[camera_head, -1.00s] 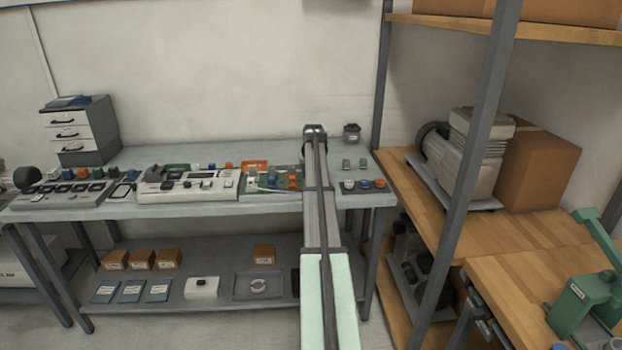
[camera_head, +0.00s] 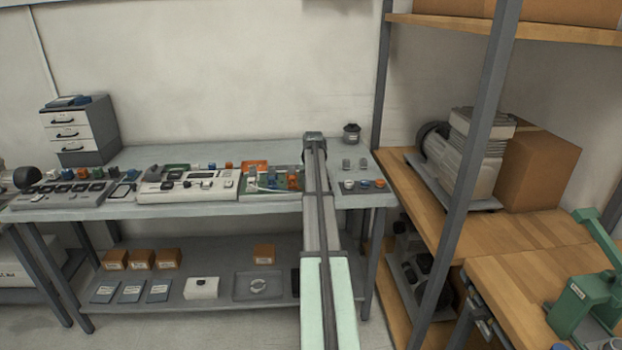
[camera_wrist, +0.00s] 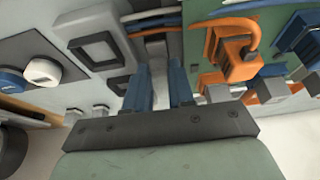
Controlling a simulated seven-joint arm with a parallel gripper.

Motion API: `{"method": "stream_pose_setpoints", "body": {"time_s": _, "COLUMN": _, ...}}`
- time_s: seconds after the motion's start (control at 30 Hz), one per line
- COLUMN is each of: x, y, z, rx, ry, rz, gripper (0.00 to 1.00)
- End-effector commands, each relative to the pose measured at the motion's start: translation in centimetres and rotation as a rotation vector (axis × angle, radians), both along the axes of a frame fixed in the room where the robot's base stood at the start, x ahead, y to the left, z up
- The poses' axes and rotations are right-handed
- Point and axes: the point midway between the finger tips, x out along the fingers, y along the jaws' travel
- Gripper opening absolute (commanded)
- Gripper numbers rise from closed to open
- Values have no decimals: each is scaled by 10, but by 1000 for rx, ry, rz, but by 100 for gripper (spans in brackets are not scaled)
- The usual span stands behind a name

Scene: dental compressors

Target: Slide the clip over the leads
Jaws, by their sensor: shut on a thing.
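My gripper (camera_wrist: 160,92) points down over the bench in the wrist view, its two blue fingers shut on a small grey piece (camera_wrist: 158,75) that I take to be the clip. The fingers and the gripper's body hide most of it. I cannot tell whether the clip touches or surrounds any lead. In the head view my own arm hides the fingers, the clip and this part of the bench (camera_head: 120,209).
An orange part (camera_wrist: 238,62) with an orange wire sits on a green board close to the right of the fingers. Grey square-framed blocks (camera_wrist: 97,50) stand close on the left, with a white knob (camera_wrist: 42,71) beyond. A dark canister (camera_head: 351,133) stands at the back right.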

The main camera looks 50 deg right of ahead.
Motion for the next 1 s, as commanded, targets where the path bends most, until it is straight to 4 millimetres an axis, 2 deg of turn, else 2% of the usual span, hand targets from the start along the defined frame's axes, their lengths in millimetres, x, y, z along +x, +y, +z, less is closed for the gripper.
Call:
{"method": "stream_pose_setpoints", "body": {"time_s": 0.03, "x": 0, "y": 0, "z": 0, "rx": 0, "ry": 0, "rz": 0, "gripper": 14}}
{"method": "stream_pose_setpoints", "body": {"time_s": 0.2, "x": 0, "y": 0, "z": 0, "rx": 0, "ry": 0, "rz": 0, "gripper": 0}}
{"method": "stream_pose_setpoints", "body": {"time_s": 0.63, "x": -2, "y": 2, "z": 0, "rx": 0, "ry": 0, "rz": 0, "gripper": 0}}
{"method": "stream_pose_setpoints", "body": {"time_s": 0.9, "x": -30, "y": 30, "z": 0, "rx": 0, "ry": 0, "rz": 0, "gripper": 0}}
{"method": "stream_pose_setpoints", "body": {"time_s": 1.0, "x": -33, "y": 33, "z": 0, "rx": 0, "ry": 0, "rz": 0, "gripper": 0}}
